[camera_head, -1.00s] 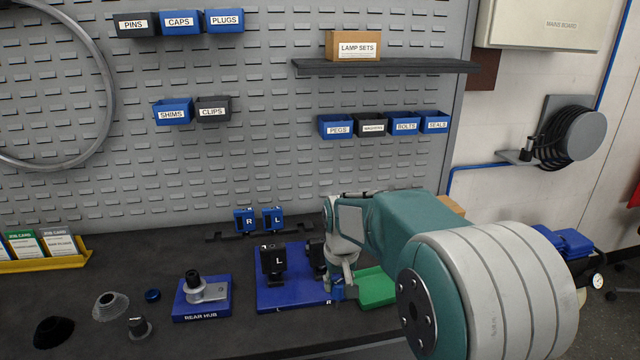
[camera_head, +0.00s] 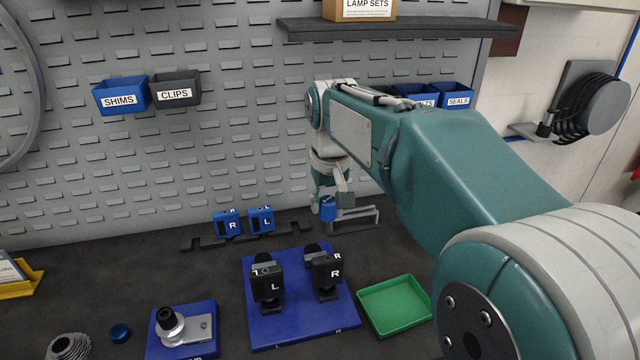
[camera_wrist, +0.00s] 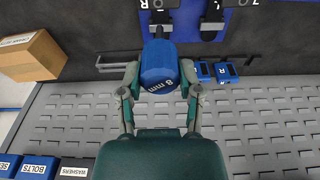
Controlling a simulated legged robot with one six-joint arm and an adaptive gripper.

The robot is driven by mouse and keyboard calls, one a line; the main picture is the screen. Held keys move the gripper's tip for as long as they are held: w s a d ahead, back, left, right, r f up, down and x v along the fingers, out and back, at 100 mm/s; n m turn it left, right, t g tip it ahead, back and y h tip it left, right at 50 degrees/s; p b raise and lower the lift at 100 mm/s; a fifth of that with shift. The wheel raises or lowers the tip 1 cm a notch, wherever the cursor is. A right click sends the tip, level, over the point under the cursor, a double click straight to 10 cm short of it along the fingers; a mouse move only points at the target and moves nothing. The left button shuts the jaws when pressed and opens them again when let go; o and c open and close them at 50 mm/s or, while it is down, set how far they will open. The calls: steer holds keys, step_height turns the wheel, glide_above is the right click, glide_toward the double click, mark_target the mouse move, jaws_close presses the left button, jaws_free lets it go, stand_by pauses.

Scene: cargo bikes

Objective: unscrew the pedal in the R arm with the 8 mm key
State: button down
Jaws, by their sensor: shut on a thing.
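My gripper (camera_head: 328,208) is shut on the blue handle of the 8 mm key (camera_wrist: 160,72). In the wrist view the key's dark shaft points at the blue board, with the black R arm (camera_wrist: 158,18) beyond it. In the head view the gripper is above the back of the bench, behind the R arm (camera_head: 328,272) and apart from it. The R arm stands on the blue board (camera_head: 310,325), with a dark round part at its upper left. I cannot tell whether that part is the pedal. The key's tip is hidden in the head view.
The black L arm (camera_head: 267,283) stands left of the R arm. A green tray (camera_head: 395,306) lies to the right. Blue R and L pieces (camera_head: 245,222) sit in a dark rack behind. A grey bracket (camera_head: 355,218) is near the gripper, and the pegboard (camera_head: 200,175) is close behind.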

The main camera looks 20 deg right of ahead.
mark_target(328, 229)
steer(key=shift+d+f, duration=0.1)
steer(key=shift+f, duration=2.75)
steer(key=shift+s+f, duration=0.1)
steer(key=shift+f, duration=0.35)
steer(key=c, duration=1.3)
jaws_free()
jaws_close()
steer(key=n, duration=0.6)
steer(key=shift+f+y, duration=0.15)
steer(key=shift+y, duration=0.25)
